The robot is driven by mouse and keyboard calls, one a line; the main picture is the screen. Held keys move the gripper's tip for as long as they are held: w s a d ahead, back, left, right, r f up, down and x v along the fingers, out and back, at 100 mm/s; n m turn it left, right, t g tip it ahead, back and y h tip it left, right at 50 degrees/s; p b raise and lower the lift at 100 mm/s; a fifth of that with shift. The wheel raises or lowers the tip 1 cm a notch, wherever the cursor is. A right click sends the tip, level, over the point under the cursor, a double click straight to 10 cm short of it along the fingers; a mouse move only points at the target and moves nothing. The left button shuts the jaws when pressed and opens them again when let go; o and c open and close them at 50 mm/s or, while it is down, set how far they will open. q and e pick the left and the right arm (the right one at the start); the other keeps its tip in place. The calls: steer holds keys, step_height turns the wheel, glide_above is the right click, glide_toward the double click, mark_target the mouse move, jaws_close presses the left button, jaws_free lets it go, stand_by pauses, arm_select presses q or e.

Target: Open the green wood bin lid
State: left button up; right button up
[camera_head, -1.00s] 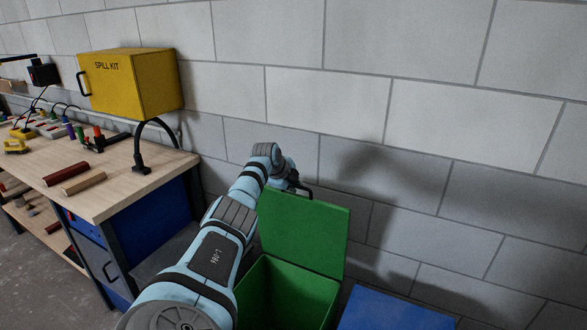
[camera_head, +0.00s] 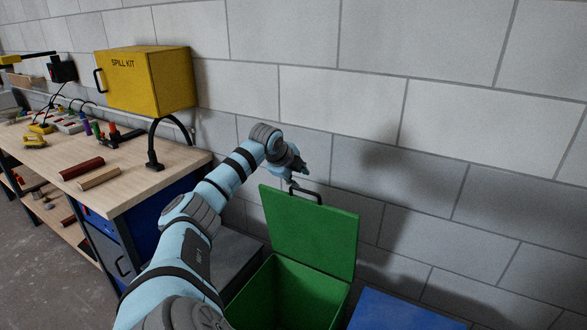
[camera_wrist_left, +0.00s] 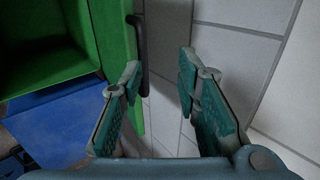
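The green wood bin (camera_head: 290,298) stands against the wall, and its green lid (camera_head: 311,230) is swung up, standing roughly upright above the open box. A dark handle (camera_head: 306,191) sits on the lid's top edge; it also shows in the left wrist view (camera_wrist_left: 140,45). My left gripper (camera_head: 293,182) is beside the handle, just above the lid's edge. In the left wrist view my left gripper (camera_wrist_left: 160,75) has its fingers spread with nothing between them, and the handle lies beyond the left finger. My right gripper is not in view.
A wooden workbench (camera_head: 179,160) with a yellow spill kit cabinet (camera_head: 150,80) above it stands at the left. A blue surface (camera_head: 395,311) lies to the right of the bin. The block wall (camera_head: 450,110) is close behind the lid.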

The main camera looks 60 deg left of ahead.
arm_select(q)
steer(key=v, duration=0.4)
steer(key=shift+d, duration=0.15)
steer(key=shift+w, duration=0.1)
